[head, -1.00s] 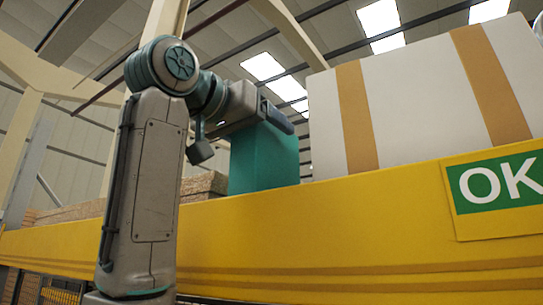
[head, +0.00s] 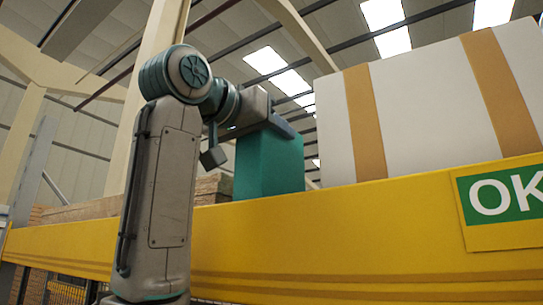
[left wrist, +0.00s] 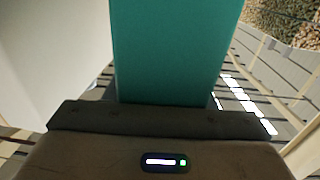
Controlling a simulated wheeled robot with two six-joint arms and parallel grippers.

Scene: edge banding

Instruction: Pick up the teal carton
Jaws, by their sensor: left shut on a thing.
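The teal carton (head: 268,166) stands upright behind the yellow rail in the head view, between the chipboard stack and a large white box. My left gripper (head: 272,128) reaches over it from the left and is shut on its top part. In the left wrist view the teal carton (left wrist: 175,50) fills the upper middle, right at the gripper's edge; the fingertips are hidden there. The rail hides the carton's bottom, so I cannot tell whether it touches what is below. My right gripper is not in view.
A large white box with tan bands (head: 425,105) stands close to the right of the carton. Stacked chipboard (head: 212,187) lies to the left. A yellow rail (head: 330,225) with a green OK sign (head: 500,195) runs across the front.

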